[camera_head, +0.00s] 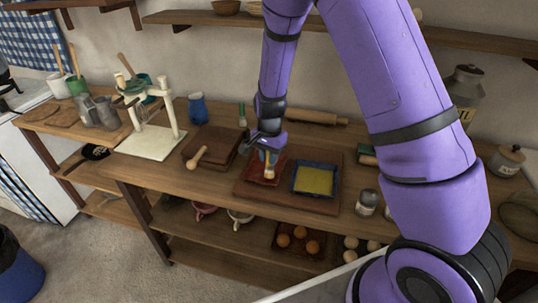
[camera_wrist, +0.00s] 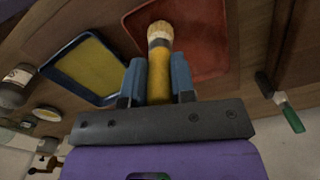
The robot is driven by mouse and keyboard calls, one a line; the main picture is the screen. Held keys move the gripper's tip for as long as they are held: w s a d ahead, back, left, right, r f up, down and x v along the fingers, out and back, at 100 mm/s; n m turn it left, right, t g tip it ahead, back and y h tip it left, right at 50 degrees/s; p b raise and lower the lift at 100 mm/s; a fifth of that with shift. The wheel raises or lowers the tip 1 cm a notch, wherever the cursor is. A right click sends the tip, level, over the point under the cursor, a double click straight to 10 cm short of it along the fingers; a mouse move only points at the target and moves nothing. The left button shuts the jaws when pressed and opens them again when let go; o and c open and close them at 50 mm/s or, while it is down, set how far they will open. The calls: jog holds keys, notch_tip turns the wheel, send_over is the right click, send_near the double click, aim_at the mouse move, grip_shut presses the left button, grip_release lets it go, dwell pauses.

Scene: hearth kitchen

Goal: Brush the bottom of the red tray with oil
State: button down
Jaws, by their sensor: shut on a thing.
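My gripper (camera_head: 265,146) is shut on a brush (camera_wrist: 158,75) with a yellow handle and pale bristles. In the wrist view its two blue-grey fingers (camera_wrist: 158,82) press on both sides of the handle. The brush also shows in the head view (camera_head: 269,166), bristles down over the red tray (camera_head: 256,178). The red tray also shows in the wrist view (camera_wrist: 203,40), behind the bristles. I cannot tell whether the bristles touch it. A blue tray with a yellow bottom (camera_head: 298,190) lies just right of the red tray; it also shows in the wrist view (camera_wrist: 53,72).
Both trays lie on a brown board (camera_head: 246,190). To the left are a dark board (camera_head: 222,140), a wooden pestle-like tool (camera_head: 198,158) and a white press stand (camera_head: 150,143). A jar (camera_head: 367,202) stands to the right. A rolling pin (camera_head: 315,117) lies behind. A green-handled brush (camera_wrist: 292,119) lies nearby.

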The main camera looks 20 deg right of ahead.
jog(key=shift+f, duration=0.5)
jog(key=shift+w+d, duration=0.1)
jog(key=shift+w+d+r, duration=0.1)
jog(key=shift+w+d, duration=0.55)
jog(key=shift+w, duration=0.2)
jog(key=shift+w+d+r, duration=0.1)
jog(key=shift+w+d, duration=0.5)
jog(key=shift+w, duration=0.25)
jog(key=shift+w+d+f, duration=0.2)
jog(key=shift+w+d, duration=0.8)
jog(key=shift+w, duration=0.3)
jog(key=c, duration=1.9)
grip_release()
jog(key=shift+s+a+f, duration=0.1)
jog(key=shift+s+a, duration=0.55)
jog(key=shift+s, duration=0.25)
jog(key=shift+s+a, duration=0.65)
jog(key=shift+s, duration=0.25)
